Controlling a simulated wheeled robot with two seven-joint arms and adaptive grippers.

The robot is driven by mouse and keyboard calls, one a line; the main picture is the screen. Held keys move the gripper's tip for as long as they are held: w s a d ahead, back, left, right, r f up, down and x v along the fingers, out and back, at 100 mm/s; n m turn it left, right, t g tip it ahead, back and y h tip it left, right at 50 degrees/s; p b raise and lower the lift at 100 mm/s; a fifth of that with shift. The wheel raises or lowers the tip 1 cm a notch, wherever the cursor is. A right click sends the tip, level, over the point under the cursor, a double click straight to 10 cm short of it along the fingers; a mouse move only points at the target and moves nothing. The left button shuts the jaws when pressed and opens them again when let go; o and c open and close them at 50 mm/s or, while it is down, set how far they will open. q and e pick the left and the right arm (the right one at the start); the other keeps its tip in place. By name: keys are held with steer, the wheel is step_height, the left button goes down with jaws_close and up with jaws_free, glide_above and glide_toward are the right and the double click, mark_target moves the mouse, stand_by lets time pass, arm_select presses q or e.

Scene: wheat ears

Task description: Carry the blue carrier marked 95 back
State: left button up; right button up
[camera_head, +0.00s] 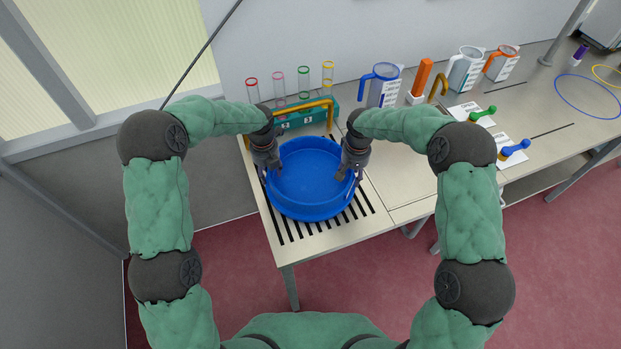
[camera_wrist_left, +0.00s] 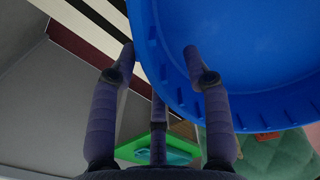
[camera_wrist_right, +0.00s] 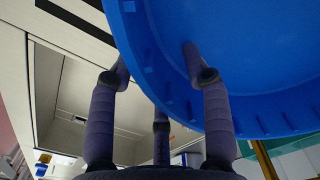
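A round blue tub (camera_head: 312,180) sits over the black-striped end of the table; it is the large blue carrier in view, and I see no 95 on it. My left gripper (camera_head: 272,168) is at its left rim, and my right gripper (camera_head: 348,174) is at its right rim. In the left wrist view the fingers (camera_wrist_left: 158,50) stand apart on either side of the tub wall (camera_wrist_left: 165,75). In the right wrist view the fingers (camera_wrist_right: 154,60) also straddle the wall (camera_wrist_right: 150,75), one inside and one outside. Both grippers look open; firm contact cannot be seen.
A teal rack (camera_head: 300,118) with a yellow handle stands close behind the tub, with several coloured-rim tubes behind it. A blue jug (camera_head: 381,86), an orange-handled tool (camera_head: 421,80) and more jugs stand further right.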

arm_select(q)
jaws_close()
arm_select(e)
jaws_close()
arm_select(q)
steer(key=shift+w+r, duration=0.1)
steer(key=shift+r, duration=0.1)
arm_select(e)
steer(key=shift+r, duration=0.2)
